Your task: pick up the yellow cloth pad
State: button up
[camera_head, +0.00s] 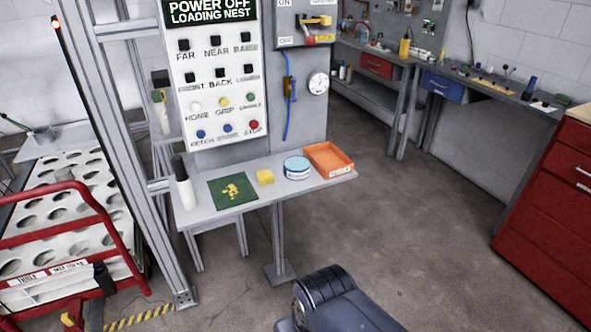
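A small yellow pad (265,177) lies on the narrow grey shelf (250,207) below the control panel. It sits between a green mat (222,204) on its left and a round blue and white tin (297,169) on its right, apart from both. Its cloth texture is too small to make out. Small yellow pieces (231,190) lie on the green mat. A dark part of my arm shows at the bottom middle, in front of and below the shelf. My gripper is not in view.
A white bottle with a black cap (183,184) stands at the shelf's left end, an orange tray (330,160) at its right end. The panel (215,70) rises behind. A red-railed cart (75,190) is left, a red cabinet (550,220) right. Floor between is clear.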

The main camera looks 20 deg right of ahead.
aim_at(265, 177)
jog(key=i+l+u, duration=0.15)
jog(key=i+l, duration=0.2)
jog(key=i+l+u, duration=0.15)
jog(key=i+l, duration=0.15)
jog(key=i+l+u, duration=0.15)
jog(key=l, duration=0.4)
jog(key=i+l+u, duration=0.15)
jog(key=i+l, duration=0.2)
jog(key=l, duration=0.15)
